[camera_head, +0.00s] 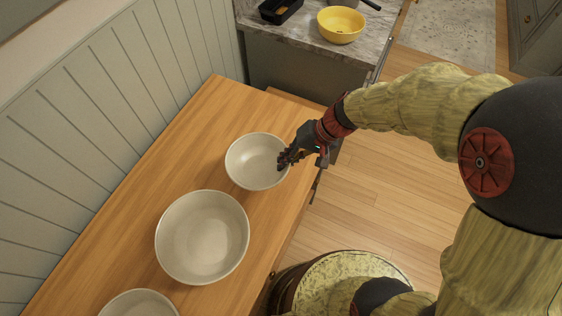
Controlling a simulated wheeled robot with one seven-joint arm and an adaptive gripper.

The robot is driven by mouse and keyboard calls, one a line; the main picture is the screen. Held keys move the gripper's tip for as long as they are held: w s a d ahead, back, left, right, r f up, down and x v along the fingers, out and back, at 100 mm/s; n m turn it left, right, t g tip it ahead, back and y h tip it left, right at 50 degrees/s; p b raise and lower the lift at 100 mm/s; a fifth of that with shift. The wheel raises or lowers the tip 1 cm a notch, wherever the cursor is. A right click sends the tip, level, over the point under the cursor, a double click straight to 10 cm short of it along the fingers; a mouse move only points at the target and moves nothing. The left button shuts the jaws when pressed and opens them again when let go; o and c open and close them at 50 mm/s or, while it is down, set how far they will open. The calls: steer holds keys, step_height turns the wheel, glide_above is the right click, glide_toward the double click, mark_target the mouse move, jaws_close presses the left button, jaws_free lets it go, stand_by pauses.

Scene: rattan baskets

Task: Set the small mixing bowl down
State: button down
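A small cream mixing bowl (252,163) is upright over the wooden table, near its right edge. I cannot tell whether its base touches the wood. My gripper (287,158) is at the bowl's right rim, with dark fingers overlapping the rim and reaching over the inside. The far side of the fingers is hidden, so I cannot see whether they pinch the rim.
A larger cream bowl (202,238) stands on the wooden table (115,235) nearer to me, and another cream bowl (138,305) is cut off at the bottom. A panelled wall (90,110) borders the left. A yellow bowl (341,25) sits on the marble counter (300,32) behind.

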steer(key=w+f, duration=0.1)
steer(key=f, duration=0.1)
steer(key=w+a+f+b, duration=0.1)
steer(key=w+f, duration=0.3)
steer(key=shift+a, duration=0.3)
steer(key=shift+w+f+b, duration=0.1)
steer(key=shift+f+b, duration=0.65)
steer(key=shift+f, duration=0.8)
steer(key=shift+f, duration=0.15)
steer(key=c, duration=2)
jaws_free()
steer(key=shift+c, duration=0.2)
steer(key=shift+d+r, duration=0.1)
steer(key=shift+r, duration=0.25)
steer(key=p+v, duration=0.3)
steer(key=v, duration=0.8)
steer(key=shift+d+r, duration=0.2)
steer(key=shift+r, duration=0.05)
